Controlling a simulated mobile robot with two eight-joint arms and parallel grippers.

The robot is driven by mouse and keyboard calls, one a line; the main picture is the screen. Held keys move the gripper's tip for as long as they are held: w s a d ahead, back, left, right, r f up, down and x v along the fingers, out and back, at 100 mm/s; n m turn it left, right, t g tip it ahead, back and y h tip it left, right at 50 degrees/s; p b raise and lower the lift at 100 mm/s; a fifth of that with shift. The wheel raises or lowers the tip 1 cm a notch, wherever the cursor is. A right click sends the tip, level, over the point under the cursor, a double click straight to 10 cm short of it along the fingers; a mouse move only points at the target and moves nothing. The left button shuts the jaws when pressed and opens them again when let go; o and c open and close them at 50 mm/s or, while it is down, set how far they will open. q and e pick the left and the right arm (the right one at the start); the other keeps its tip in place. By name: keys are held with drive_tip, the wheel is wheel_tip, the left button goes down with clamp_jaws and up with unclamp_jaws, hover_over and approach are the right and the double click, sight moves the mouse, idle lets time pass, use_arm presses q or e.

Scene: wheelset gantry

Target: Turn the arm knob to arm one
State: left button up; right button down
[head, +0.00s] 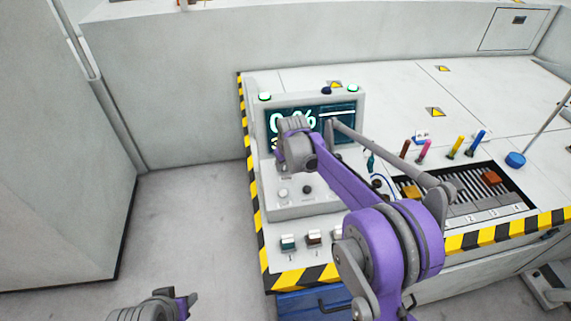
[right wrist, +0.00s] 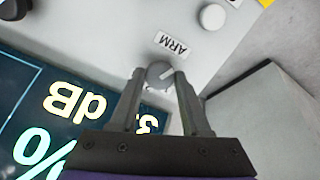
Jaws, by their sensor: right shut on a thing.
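The arm knob (right wrist: 158,73) is a small round grey knob with a pale pointer line, under a label reading ARM (right wrist: 172,45), upside down in the right wrist view. The pointer slants toward the upper right there. My right gripper (right wrist: 162,76) has one finger on each side of the knob and is shut on it. In the head view my right wrist (head: 297,147) covers the knob and the fingertips on the console (head: 262,130). My left gripper (head: 188,304) is only partly in view at the bottom edge; its jaw opening does not show clearly.
A lit display (head: 350,112) sits behind my right wrist. A white button (head: 283,193) and a black knob (head: 307,189) are below it. Rocker switches (head: 288,242) line the front. Colored markers (head: 455,147) stand to the right. The floor at left is clear.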

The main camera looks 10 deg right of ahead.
drive_tip(key=n, duration=0.4)
drive_tip(key=shift+n, duration=0.4)
drive_tip(key=shift+b, duration=0.3)
drive_tip(key=shift+c, duration=1.8)
unclamp_jaws()
drive_tip(key=shift+r, duration=0.15)
drive_tip(key=v, duration=1)
drive_tip(key=shift+a+r, duration=0.2)
drive_tip(key=shift+r, duration=0.05)
drive_tip(key=shift+s, duration=0.15)
